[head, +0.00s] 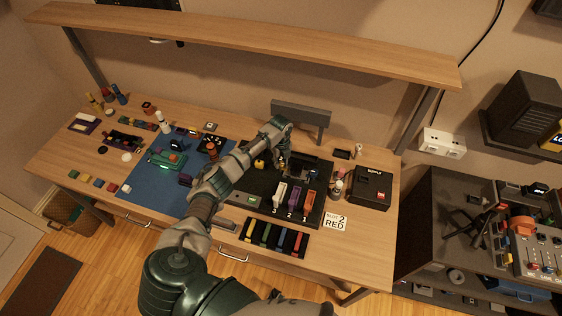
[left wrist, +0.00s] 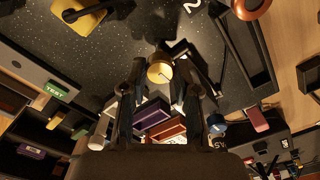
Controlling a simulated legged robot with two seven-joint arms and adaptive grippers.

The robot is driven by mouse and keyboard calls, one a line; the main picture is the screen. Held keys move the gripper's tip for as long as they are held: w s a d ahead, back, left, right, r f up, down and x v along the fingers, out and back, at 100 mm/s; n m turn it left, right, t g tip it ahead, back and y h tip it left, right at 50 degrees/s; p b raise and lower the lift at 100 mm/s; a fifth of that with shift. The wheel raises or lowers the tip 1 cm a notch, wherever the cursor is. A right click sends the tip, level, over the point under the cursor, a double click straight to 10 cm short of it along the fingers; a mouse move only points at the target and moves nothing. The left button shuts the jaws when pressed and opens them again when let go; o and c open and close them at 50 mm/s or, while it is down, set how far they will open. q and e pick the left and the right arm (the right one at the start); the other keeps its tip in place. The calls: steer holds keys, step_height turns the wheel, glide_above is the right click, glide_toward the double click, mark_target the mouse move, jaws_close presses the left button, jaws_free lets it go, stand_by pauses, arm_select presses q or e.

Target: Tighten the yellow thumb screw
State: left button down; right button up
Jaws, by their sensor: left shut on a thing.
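The yellow thumb screw (left wrist: 160,71) is a round gold knob in the left wrist view, between the fingertips of my left gripper (left wrist: 163,84). The fingers are shut on it from both sides. In the head view, my left gripper (head: 283,160) points down at the back of the dark work mat (head: 242,189), beside a small black fixture (head: 305,167). There the screw is hidden by the gripper. My right gripper is not in view.
White, purple and orange blocks (head: 296,199) stand in front of the fixture. A yellow part (head: 259,164) lies left of the gripper. A black supply box (head: 370,187) stands right. A tray of coloured bars (head: 274,238) is at the front edge. A shelf (head: 250,40) hangs above.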

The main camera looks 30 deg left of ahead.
mark_target(281, 162)
arm_select(q)
steer(key=shift+w+r, duration=0.2)
steer(key=c, duration=0.9)
jaws_free()
steer(key=shift+o, duration=0.2)
steer(key=shift+f, duration=0.15)
steer(key=shift+a, duration=0.1)
step_height(281, 162, up, 12)
steer(key=shift+f, duration=0.15)
